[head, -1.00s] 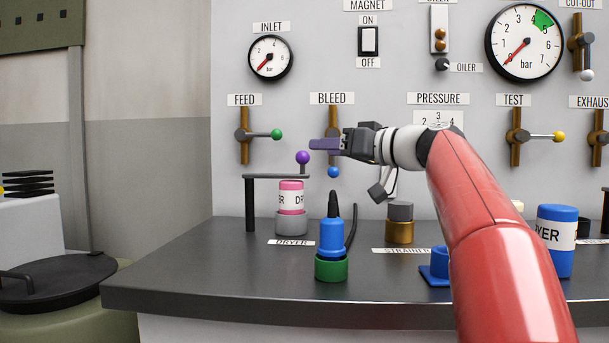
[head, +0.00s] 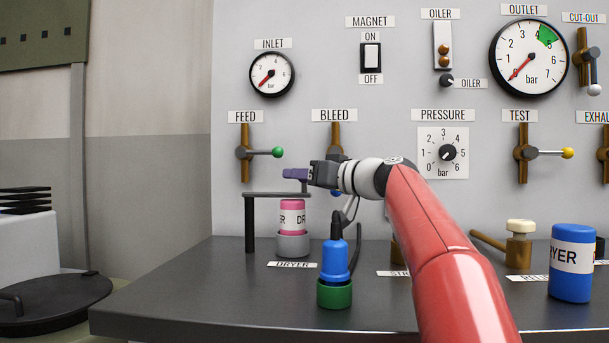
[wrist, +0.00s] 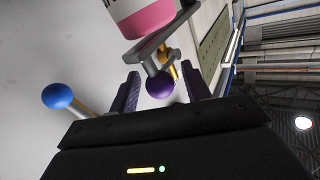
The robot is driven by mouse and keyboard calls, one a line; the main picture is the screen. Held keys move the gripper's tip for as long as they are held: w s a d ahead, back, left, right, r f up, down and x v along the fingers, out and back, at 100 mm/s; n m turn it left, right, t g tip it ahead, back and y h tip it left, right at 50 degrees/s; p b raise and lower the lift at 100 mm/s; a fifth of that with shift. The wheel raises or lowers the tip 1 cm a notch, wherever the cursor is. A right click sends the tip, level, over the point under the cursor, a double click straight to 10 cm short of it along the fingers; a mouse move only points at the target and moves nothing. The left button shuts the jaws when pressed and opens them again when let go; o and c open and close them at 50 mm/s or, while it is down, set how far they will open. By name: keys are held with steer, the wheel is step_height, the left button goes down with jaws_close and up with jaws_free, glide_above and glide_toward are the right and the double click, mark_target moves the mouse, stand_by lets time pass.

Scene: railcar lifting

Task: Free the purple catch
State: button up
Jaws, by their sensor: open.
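The purple catch is a ball knob on a short stem, on a grey bar (head: 268,194) above the pink-and-white dryer cartridge (head: 292,217). In the wrist view the purple knob (wrist: 160,86) sits between the two spread purple fingers of my gripper (wrist: 160,72), with a gap on each side. In the head view my gripper (head: 291,174) is at the knob's height just above the bar and hides the knob. My gripper is open and holds nothing. The cartridge's pink end (wrist: 150,45) shows above the knob in the wrist view.
The blue ball of the BLEED lever (wrist: 57,96) is left of my fingers in the wrist view. A blue bottle-like part on a green base (head: 335,293) stands in front on the bench. The FEED lever's green ball (head: 278,152) is close above-left of my gripper.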

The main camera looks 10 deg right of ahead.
jaws_close()
steer(key=shift+s, duration=0.1)
stand_by(0.3)
